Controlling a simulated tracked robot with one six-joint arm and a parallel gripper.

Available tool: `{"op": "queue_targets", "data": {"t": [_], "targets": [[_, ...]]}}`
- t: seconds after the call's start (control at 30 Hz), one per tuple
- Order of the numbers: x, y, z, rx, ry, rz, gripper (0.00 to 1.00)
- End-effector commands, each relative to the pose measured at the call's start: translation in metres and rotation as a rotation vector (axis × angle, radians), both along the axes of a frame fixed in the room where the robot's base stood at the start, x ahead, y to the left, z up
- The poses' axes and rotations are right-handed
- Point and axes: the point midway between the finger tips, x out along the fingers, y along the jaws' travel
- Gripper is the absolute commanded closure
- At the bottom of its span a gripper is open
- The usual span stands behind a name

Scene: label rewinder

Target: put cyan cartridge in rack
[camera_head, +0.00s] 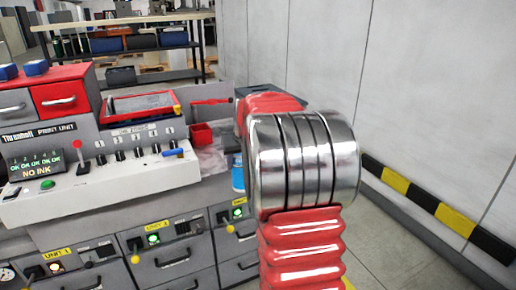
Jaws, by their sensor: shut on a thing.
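The cyan cartridge (237,178) shows as a narrow upright strip of blue with a pale patch, at the left edge of my silver arm joint. My arm hides its right side. My gripper (234,150) is just above it and mostly hidden behind my arm; only a grey part shows, shut on the cartridge. Its fingertips cannot be made out. The cartridge hangs in front of the print unit's right end. I cannot pick out a cartridge rack with certainty.
The print unit's panel (100,190) fills the left, with a display (35,165) reading NO INK, knobs and a red lever. Drawers (170,255) with lit buttons lie below. A red bin (201,133) stands near. The right floor beside the striped wall edge (425,198) is clear.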

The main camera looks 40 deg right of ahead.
Motion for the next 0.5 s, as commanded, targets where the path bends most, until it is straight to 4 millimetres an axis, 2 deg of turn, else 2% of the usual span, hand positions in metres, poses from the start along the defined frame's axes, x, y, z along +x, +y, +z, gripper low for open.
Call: {"op": "queue_targets", "data": {"t": [0.03,0.27,0.5], "targets": [[0.006,0.021,-0.009,0.0,-0.001,0.013,0.9],[0.022,0.104,-0.042,-0.004,-0.009,0.071,0.9],[0.026,0.195,-0.069,-0.002,-0.015,0.174,0.9]]}}
